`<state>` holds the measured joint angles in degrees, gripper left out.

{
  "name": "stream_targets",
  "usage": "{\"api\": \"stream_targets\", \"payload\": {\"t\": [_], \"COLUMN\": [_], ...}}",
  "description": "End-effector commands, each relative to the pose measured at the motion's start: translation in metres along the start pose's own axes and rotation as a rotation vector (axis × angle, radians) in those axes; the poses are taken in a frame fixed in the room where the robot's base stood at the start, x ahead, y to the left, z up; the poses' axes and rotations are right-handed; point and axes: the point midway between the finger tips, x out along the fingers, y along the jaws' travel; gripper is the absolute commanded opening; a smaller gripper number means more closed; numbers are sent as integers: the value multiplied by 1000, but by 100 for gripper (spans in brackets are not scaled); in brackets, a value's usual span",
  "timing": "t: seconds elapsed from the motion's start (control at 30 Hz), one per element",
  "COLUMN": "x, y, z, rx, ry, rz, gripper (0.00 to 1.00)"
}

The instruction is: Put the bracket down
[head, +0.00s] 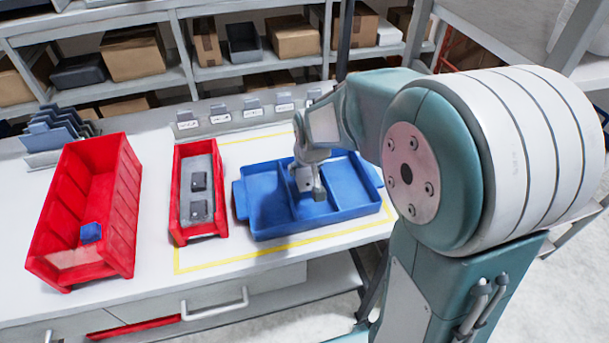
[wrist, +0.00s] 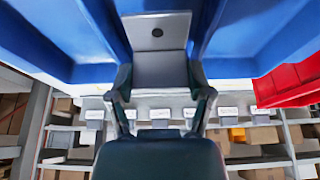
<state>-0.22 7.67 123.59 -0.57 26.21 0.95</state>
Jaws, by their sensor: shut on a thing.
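My gripper (head: 309,172) is shut on a grey bracket (wrist: 160,55) and points down over the blue tray (head: 285,231). In the head view the bracket (head: 319,192) shows as a small grey piece at the fingertips, over the tray's middle compartment. Blue tray walls (wrist: 60,35) stand on both sides of it in the wrist view. Whether the bracket touches the tray floor, I cannot tell.
A narrow red bin (head: 204,231) with dark parts stands left of the tray. A larger red bin (head: 115,240) holding a blue block (head: 91,232) is further left. Small labelled holders (head: 220,113) line the back edge. Yellow tape (head: 215,263) surrounds the tray area.

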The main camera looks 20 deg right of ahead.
Motion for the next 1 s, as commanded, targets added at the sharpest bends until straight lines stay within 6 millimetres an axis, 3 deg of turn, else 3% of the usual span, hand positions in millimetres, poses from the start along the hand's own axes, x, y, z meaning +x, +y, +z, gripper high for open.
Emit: {"api": "stream_targets", "payload": {"t": [0.23,0.6,0.63,0.67,1.0], "x": [31,36,36,36,36], "y": [1,1,1,1,1], "z": [8,10,11,11,10], "rx": [1,0,0,0,0], "ry": [-2,-1,-1,0,0], "rz": [0,0,0,0,0], "gripper": [17,17,71,81,81]}}
